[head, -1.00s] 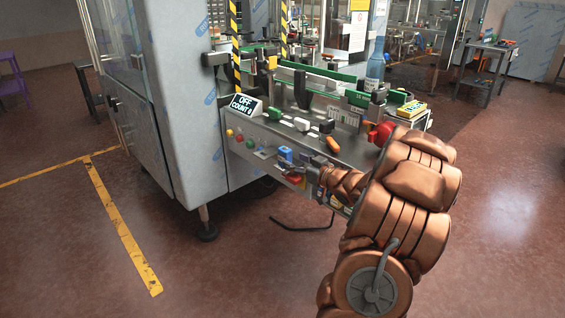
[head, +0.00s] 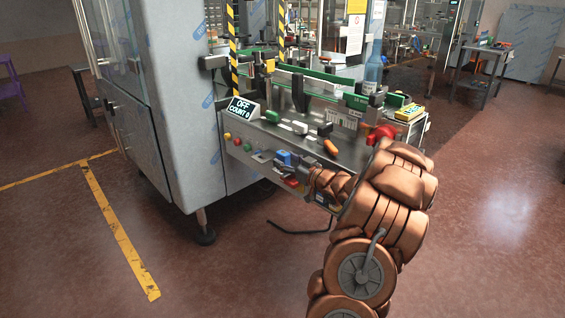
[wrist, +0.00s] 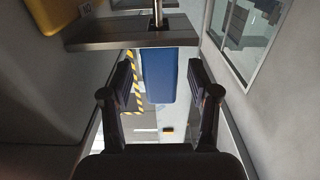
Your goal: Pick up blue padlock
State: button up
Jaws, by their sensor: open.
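The blue padlock (head: 284,156) hangs at the front panel of the grey machine, by the near edge of its deck. In the wrist view its blue body (wrist: 158,78) hangs below a grey metal plate (wrist: 120,34), with a shiny metal shackle passing up through the plate. My gripper (wrist: 160,70) is open, with one dark finger on each side of the padlock and gaps showing on both sides. In the head view my gripper (head: 301,170) is just right of the padlock and small, partly hidden by my arm.
A red part (head: 292,183) sits just below the padlock. Several coloured buttons (head: 237,142) are on the panel to the left. An orange piece (head: 330,147) and a red knob (head: 380,133) are on the deck. The floor (head: 230,270) in front is open.

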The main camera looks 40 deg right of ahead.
jog(key=shift+w, duration=0.8)
jog(key=shift+c, duration=0.4)
grip_shut()
